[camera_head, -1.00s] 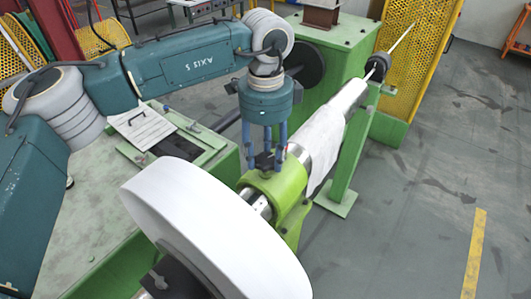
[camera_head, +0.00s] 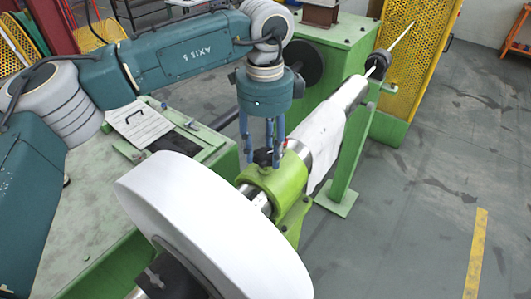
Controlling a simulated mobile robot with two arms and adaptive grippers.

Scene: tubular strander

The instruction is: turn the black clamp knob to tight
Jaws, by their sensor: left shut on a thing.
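The black clamp knob (camera_head: 263,157) sits on top of the light green clamp housing (camera_head: 277,182), around the metal shaft. My left gripper (camera_head: 264,160) comes down from above, its blue fingers on either side of the knob and shut on it. The fingers hide part of the knob, and any marking on it is too small to read. My right gripper is not in view.
A large white disc (camera_head: 205,225) stands close in front of the housing. White cloth or paper (camera_head: 322,140) hangs over the shaft behind. A green bench (camera_head: 85,215) with a clipboard sheet (camera_head: 140,122) lies left. The floor at right is clear.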

